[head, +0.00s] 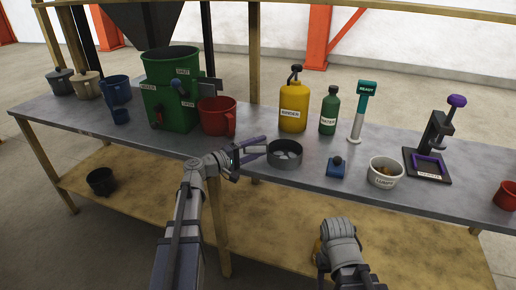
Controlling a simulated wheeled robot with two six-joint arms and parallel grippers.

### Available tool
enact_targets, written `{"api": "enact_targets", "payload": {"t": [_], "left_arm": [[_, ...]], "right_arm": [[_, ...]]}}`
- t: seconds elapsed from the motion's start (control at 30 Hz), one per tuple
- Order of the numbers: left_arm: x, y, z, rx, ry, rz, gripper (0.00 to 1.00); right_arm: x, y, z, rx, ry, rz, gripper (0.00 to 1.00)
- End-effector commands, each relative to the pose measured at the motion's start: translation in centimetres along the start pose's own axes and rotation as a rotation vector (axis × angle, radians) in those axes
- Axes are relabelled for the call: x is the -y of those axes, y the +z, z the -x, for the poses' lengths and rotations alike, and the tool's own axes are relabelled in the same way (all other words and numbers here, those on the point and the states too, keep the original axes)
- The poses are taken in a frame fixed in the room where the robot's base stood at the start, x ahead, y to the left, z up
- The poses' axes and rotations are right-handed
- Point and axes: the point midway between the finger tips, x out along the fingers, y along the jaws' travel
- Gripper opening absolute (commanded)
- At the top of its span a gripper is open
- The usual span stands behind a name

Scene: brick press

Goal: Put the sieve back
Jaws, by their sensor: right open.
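The sieve (285,160) is a round, dark grey pan with pale lumps inside, at the front middle of the grey workbench (215,148). Its handle side points left to my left gripper (252,149). The fingers of my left gripper lie along both sides of the handle, and it looks shut on it. Whether the sieve rests on the bench or hangs just above it is hard to tell. My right gripper (325,247) is open and low in front of the bench, away from everything on top. Its fingers are mostly hidden behind its wrist.
A green hopper (170,95) and red mug (215,118) stand left. A yellow binder bottle (293,112), green water bottle (329,112) and teal-topped stand (359,110) are behind the sieve. A blue block (336,169), white bowl (384,179) and press (435,145) stand right.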

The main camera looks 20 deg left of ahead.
Motion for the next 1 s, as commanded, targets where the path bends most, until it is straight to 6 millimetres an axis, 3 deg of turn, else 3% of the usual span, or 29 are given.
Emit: {"api": "enact_targets", "payload": {"t": [0.17,0.5,1.0], "left_arm": [[0.0,0.0,0.0,0.0,0.0,0.0,0.8],[-0.5,0.0,0.2,-0.001,0.0,0.0,0.8],[-0.3,0.0,9.7,-0.003,0.0,0.0,0.8]], "right_arm": [[0.0,0.0,0.0,0.0,0.0,0.0,0.5],[-0.1,0.0,0.5,0.0,0.0,0.0,0.5],[0.0,0.0,0.3,0.0,0.0,0.0,0.5]]}}
